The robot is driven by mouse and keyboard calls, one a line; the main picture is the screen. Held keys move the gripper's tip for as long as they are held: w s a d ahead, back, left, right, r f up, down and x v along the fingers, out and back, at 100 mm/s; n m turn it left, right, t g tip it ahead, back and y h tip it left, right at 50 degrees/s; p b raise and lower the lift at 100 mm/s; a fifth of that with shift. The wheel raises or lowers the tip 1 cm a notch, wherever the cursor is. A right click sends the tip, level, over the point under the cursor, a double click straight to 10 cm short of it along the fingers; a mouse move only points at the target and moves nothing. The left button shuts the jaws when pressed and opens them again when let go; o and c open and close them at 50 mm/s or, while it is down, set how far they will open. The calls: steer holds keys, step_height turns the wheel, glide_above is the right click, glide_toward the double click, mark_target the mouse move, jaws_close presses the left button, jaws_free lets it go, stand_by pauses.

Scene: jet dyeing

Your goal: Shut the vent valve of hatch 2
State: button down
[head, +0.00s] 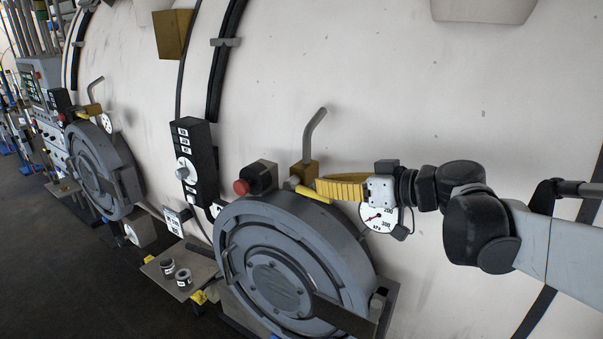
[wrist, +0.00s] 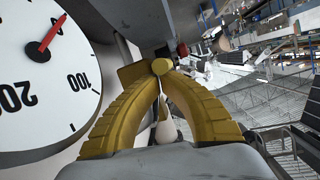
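The near hatch (head: 285,275) is a round grey door on the white vessel; no hatch number is readable. Above it, a brass vent valve (head: 309,170) carries an upright bent grey pipe. Its yellow lever (head: 313,195) lies across, angled down to the right, not in line with the pipe. My gripper (head: 322,188) reaches in from the right, its tips beside the lever. In the wrist view its yellow fingers (wrist: 162,82) meet at the tips, right at the lever's round end (wrist: 162,67). I cannot tell whether they touch it.
A pressure gauge (head: 379,217) sits just below my gripper; its red needle is near zero in the wrist view (wrist: 40,70). A red button (head: 241,187) is left of the valve. A black control box (head: 195,165) and another hatch (head: 100,170) are farther left.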

steer(key=shift+s+d+f, duration=0.1)
steer(key=v, duration=1.2)
steer(key=s+a+f+m+g+h+b, duration=0.1)
steer(key=s+a+f+m+h+b, duration=0.3)
steer(key=f, duration=0.7)
steer(key=s+f+g+b, duration=0.2)
steer(key=f+b, duration=0.4)
steer(key=f, duration=0.4)
steer(key=s+d+f+m+h+b, duration=0.2)
steer(key=f+b, duration=0.3)
steer(key=f, duration=0.4)
steer(key=s+d+f+m+h+b, duration=0.1)
steer(key=s+f+h+b, duration=0.3)
steer(key=f, duration=0.6)
steer(key=d+b, duration=0.1)
steer(key=b, duration=0.1)
steer(key=shift+s+f+m+h+b, duration=0.25)
steer(key=shift+m+h+b, duration=0.05)
steer(key=shift+m+h, duration=0.1)
